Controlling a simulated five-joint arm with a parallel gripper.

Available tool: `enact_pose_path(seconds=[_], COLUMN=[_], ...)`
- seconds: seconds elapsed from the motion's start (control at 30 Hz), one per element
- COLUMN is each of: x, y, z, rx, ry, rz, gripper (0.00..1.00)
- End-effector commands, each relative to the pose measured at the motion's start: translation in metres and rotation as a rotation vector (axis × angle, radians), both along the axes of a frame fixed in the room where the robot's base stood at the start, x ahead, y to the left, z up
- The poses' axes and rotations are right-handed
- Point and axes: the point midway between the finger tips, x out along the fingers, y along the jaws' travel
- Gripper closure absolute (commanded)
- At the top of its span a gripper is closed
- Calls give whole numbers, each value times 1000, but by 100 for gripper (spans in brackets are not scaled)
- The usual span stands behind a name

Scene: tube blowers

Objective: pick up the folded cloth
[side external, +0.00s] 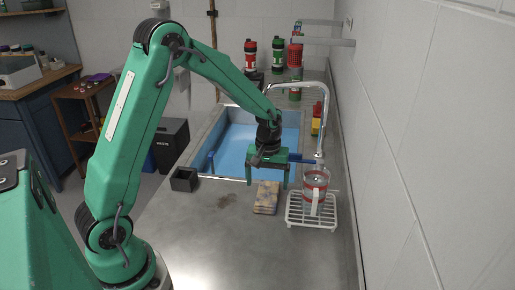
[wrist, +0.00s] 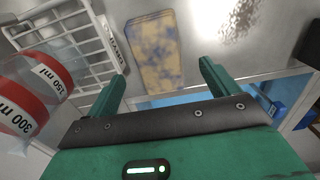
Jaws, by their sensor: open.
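The folded cloth (side external: 266,198) is a flat yellow pad with blue-grey blotches, lying on the grey metal counter just in front of the sink. It also shows in the wrist view (wrist: 155,50), at the top centre. My gripper (side external: 268,178) is open and empty, with its two green fingers pointing down near the sink-side end of the cloth. In the wrist view my gripper's fingertips (wrist: 162,72) stand on either side of the cloth's near part. Nothing is between the fingers in a grip. I cannot tell the exact height of the fingertips above the counter.
A glass measuring jug (side external: 315,187) with red bands stands on a white wire rack (side external: 300,210), close to the cloth's right. A small dark open box (side external: 184,179) sits to the left. The blue sink (side external: 235,132) and tap (side external: 325,110) are behind. The front counter (side external: 230,250) is clear.

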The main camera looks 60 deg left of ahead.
Motion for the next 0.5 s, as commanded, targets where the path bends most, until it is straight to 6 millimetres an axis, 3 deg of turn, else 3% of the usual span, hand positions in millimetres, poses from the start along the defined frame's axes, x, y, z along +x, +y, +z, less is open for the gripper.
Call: enact_pose_path(seconds=[0.27, 0.5], x=[0, 0], y=[0, -1], z=[-7, -33], rx=[0, 0], ry=[1, 3], rz=[0, 0], gripper=[13, 13])
